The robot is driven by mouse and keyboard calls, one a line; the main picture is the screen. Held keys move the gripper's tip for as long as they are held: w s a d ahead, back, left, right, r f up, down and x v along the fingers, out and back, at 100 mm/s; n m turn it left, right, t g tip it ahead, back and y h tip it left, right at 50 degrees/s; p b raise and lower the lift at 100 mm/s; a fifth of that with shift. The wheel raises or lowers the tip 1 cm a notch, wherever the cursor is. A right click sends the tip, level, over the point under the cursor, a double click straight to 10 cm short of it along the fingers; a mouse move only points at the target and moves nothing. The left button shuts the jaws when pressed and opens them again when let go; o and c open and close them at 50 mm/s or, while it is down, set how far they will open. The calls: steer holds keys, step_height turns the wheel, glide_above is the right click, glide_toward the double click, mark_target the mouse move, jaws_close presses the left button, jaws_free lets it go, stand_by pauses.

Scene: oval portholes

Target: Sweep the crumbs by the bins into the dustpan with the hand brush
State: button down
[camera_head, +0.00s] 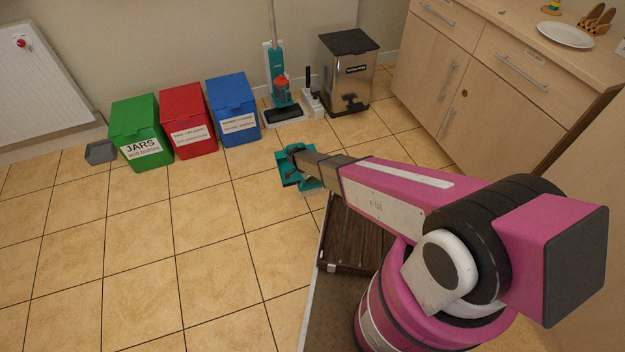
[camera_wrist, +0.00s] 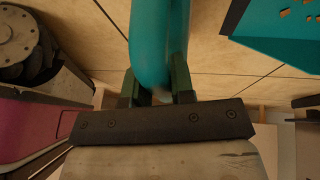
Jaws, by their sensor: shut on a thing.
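In the wrist view my gripper (camera_wrist: 156,88) is shut on the teal handle of the hand brush (camera_wrist: 152,40); the brush's bristles are out of that view. The teal dustpan (camera_wrist: 265,38) shows at the top right there, beside the brush, with several small tan crumbs (camera_wrist: 285,13) on it. In the head view my gripper (camera_head: 300,158) is low over the floor tiles, in front of the bins. Teal brush and dustpan parts (camera_head: 312,181) show around and below it, partly hidden by my arm. I cannot make out loose crumbs on the floor.
Green (camera_head: 135,118), red (camera_head: 185,112) and blue (camera_head: 233,100) bins stand along the wall, with a grey block (camera_head: 100,152) at left. A teal upright cleaner (camera_head: 278,90) and steel pedal bin (camera_head: 350,80) stand further right. Cabinets (camera_head: 480,75) line the right. Left floor is clear.

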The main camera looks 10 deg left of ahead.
steer(key=shift+f, duration=0.5)
stand_by(0.3)
steer(key=shift+w+a+r, duration=0.1)
steer(key=shift+w+a, duration=0.2)
steer(key=shift+w, duration=0.25)
steer(key=shift+w+a+r, duration=0.1)
steer(key=shift+w+a, duration=0.15)
steer(key=shift+w, duration=0.3)
steer(key=shift+w+a, duration=0.1)
steer(key=shift+w+a+f, duration=0.25)
steer(key=shift+w+a, duration=0.1)
steer(key=shift+w, duration=0.35)
steer(key=shift+w, duration=0.1)
steer(key=shift+w+a+r, duration=0.15)
steer(key=shift+w+a, duration=0.05)
steer(key=shift+w, duration=0.05)
